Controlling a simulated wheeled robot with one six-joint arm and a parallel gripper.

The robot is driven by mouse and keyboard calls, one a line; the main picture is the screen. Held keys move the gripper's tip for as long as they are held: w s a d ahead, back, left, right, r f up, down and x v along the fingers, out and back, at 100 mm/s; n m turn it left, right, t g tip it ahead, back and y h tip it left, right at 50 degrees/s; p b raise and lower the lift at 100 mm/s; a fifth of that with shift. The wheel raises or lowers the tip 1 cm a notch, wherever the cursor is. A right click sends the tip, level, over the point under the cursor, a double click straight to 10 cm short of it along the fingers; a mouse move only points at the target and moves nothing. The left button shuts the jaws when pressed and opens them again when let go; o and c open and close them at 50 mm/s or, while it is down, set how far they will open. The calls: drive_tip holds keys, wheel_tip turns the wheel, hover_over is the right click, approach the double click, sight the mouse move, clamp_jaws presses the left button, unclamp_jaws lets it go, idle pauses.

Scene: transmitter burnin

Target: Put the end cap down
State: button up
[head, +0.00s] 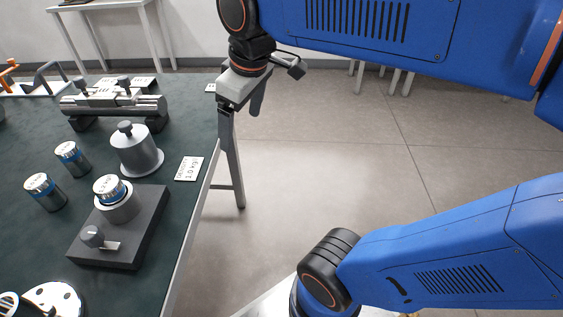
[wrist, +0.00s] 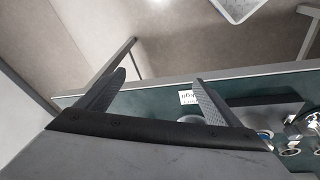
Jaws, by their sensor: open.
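A grey flanged cylinder with a dark knob on top, which looks like the end cap (head: 136,155), stands upright on the dark green table (head: 98,199). My gripper (head: 241,106) is open and empty, just past the table's right edge and apart from the cylinder.
A dark block (head: 128,242) holds a blue-banded canister (head: 110,189) and a knob. Two more canisters (head: 72,158) stand left of it. A metal tube fixture (head: 113,104) lies behind. A white card (head: 189,168) lies near the right edge. A white bin (wrist: 236,9) is on the floor.

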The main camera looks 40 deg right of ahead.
drive_tip(key=s+d+f+m+t, duration=0.1)
drive_tip(key=s+d+f+m, duration=0.4)
drive_tip(key=f, duration=0.4)
drive_tip(key=shift+s+f+m+t+h, duration=0.3)
drive_tip(key=shift+s+m, duration=0.2)
drive_tip(key=shift+s, duration=0.75)
